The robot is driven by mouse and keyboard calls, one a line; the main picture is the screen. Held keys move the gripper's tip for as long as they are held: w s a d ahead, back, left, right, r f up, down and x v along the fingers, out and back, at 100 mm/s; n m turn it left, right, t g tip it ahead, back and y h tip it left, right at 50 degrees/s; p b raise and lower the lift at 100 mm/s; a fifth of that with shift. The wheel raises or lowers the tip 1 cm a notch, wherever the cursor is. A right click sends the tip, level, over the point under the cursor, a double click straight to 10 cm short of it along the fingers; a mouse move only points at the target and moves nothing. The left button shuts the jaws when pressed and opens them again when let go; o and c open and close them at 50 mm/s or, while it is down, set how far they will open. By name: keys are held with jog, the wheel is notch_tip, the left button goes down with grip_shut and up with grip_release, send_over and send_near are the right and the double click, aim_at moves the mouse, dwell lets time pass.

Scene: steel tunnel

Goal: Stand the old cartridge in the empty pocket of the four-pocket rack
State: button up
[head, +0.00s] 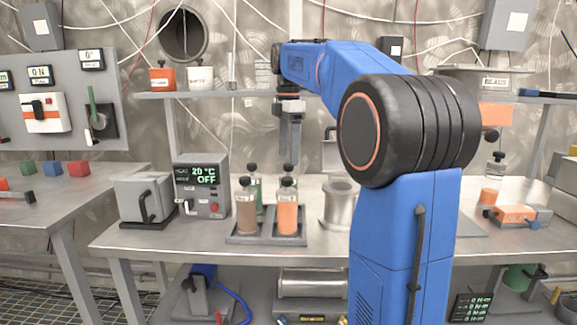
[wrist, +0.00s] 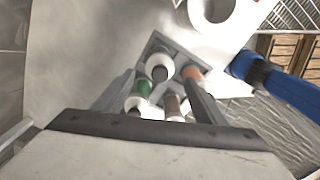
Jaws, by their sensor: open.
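The four-pocket rack (head: 265,240) stands on the middle bench. A brown cartridge (head: 246,215) is in its front left pocket and an orange one (head: 287,217) in its front right. A green cartridge (head: 257,188) is behind on the left. A black-knobbed cartridge (head: 288,169) shows at the back right, mostly hidden. The wrist view shows its white cap (wrist: 160,61) beside the green (wrist: 143,88), orange (wrist: 191,74) and brown (wrist: 173,104) ones. My gripper (head: 289,148) is open, pointing down above the rack's back right. I cannot tell which cartridge is the old one.
A heater box reading 20 °C OFF (head: 201,185) and a grey box with a handle (head: 145,198) stand left of the rack. A metal cylinder (head: 340,203) is close on its right. Another black-knobbed jar, part orange (head: 491,183), stands farther right. A shelf runs behind.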

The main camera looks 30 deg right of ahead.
notch_tip(320, 180, up, 6)
jog(key=shift+f, duration=0.2)
dwell(0.6)
